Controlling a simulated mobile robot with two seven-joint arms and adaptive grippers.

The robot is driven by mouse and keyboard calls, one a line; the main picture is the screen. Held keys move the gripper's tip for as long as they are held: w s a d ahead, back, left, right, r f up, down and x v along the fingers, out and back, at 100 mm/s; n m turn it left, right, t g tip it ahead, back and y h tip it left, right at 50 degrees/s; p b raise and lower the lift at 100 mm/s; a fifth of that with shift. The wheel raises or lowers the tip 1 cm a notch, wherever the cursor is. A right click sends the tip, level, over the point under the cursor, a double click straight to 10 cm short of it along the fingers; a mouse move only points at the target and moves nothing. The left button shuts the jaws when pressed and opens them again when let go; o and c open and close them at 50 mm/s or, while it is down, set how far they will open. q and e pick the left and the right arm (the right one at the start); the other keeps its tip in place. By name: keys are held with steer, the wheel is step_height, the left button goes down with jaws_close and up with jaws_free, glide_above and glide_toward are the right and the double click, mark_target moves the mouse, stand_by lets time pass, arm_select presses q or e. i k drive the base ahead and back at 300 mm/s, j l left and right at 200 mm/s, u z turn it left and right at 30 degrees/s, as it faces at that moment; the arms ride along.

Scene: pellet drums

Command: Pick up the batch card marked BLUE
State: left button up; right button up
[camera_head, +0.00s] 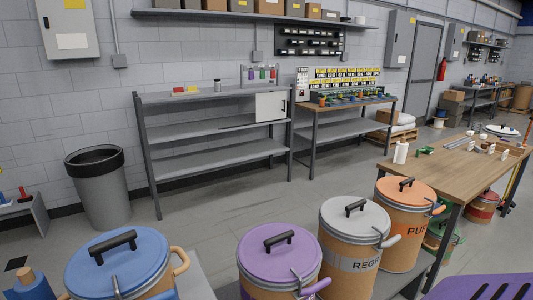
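I cannot make out a batch card marked BLUE in the head view. Several small white pieces (490,148) stand on the wooden table (455,168) at the right, too small to read. A drum with a blue lid (117,262) and black handle stands at the bottom left. Beside it are drums with a purple lid (279,252), a grey lid (354,217) and an orange lid (405,190). The grey-lidded drum's label begins "REG"; the orange-lidded one's begins "PU". Neither of my grippers is in view.
A grey shelf unit (215,128) and a workbench (345,107) with yellow labels stand along the wall. A grey bin (99,187) stands left of the shelf. A slotted purple object (490,288) fills the bottom right corner. Floor between drums and shelf is clear.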

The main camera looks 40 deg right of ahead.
mark_target(471, 144)
steer(key=k+l+z, duration=0.15)
steer(key=l, duration=0.8)
steer(key=l+z, duration=0.15)
steer(key=l, duration=0.8)
steer(key=l+z, duration=0.15)
steer(key=l, duration=0.4)
steer(key=l+z, duration=0.15)
steer(key=l, duration=0.4)
steer(key=l+z, duration=0.15)
steer(key=l, duration=0.4)
steer(key=i+l+z, duration=0.15)
steer(key=l, duration=0.4)
steer(key=i+l+z, duration=0.15)
steer(key=l, duration=0.4)
steer(key=l+z, duration=0.15)
steer(key=l, duration=0.4)
steer(key=i+l+z, duration=0.15)
steer(key=l, duration=0.35)
steer(key=i+l+z, duration=0.15)
steer(key=l, duration=0.3)
steer(key=i+l, duration=0.15)
steer(key=l, duration=0.2)
steer(key=i+l+z, duration=0.1)
steer(key=l, duration=0.3)
steer(key=i+l+z, duration=0.1)
steer(key=l, duration=0.25)
steer(key=i+l, duration=0.3)
